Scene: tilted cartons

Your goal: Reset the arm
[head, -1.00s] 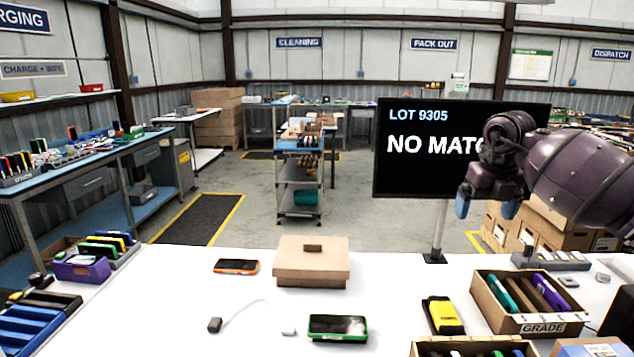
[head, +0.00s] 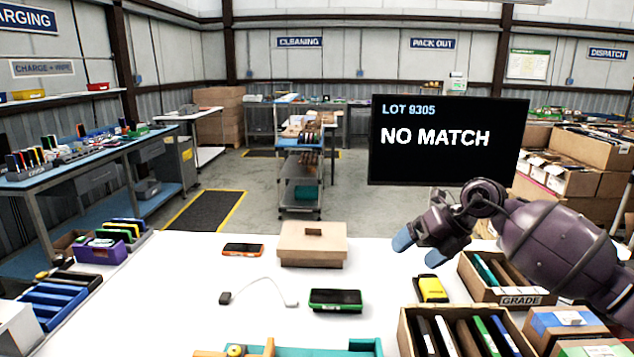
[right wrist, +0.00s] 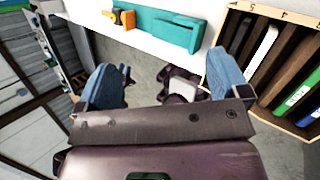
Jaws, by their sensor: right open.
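My right gripper (head: 419,250) comes in from the right in the head view, with its blue fingertips apart and nothing between them. My left gripper is in neither view.
A lidded cardboard box (head: 312,245), an orange phone (head: 243,250) and a green phone (head: 335,300) lie on the table (head: 180,300). A screen (head: 448,142) reading NO MATCH stands behind. A carton of devices (head: 407,331) and a teal tray (head: 330,350) are in front.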

